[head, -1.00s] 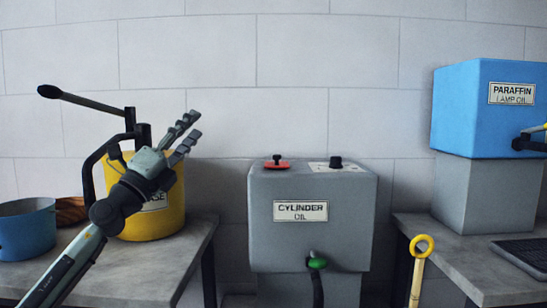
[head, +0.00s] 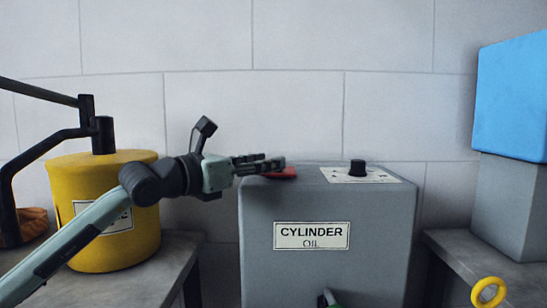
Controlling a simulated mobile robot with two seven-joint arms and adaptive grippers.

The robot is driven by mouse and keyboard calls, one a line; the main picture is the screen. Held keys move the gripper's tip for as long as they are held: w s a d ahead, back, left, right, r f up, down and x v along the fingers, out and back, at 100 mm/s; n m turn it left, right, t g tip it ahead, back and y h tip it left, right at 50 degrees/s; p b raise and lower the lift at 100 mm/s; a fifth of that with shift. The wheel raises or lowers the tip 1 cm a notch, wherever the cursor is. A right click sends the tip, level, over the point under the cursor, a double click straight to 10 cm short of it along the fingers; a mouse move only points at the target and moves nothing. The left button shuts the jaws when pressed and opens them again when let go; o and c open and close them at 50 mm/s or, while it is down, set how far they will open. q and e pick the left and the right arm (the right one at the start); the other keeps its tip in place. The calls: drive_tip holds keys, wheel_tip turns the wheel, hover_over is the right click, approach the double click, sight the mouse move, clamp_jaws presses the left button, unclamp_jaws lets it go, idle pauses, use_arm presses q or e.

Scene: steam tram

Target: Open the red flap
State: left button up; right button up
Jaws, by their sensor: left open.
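The red flap (head: 284,174) lies on the top left of the grey cylinder oil box (head: 325,270). It looks flat and closed. Only its right part shows; my left gripper's finger hides the rest, including the small black knob on it. I cannot tell whether that finger touches the flap. My right gripper is not in view.
A black knob on a white plate (head: 357,168) stands right of the flap. A yellow grease drum (head: 120,245) with a black lever is at left. A blue paraffin tank (head: 512,100) is at right. A yellow ring handle (head: 488,292) is low right. The wall behind is bare.

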sight(274, 173)
use_arm(q)
drive_tip(key=shift+x, duration=1.5)
clamp_jaws()
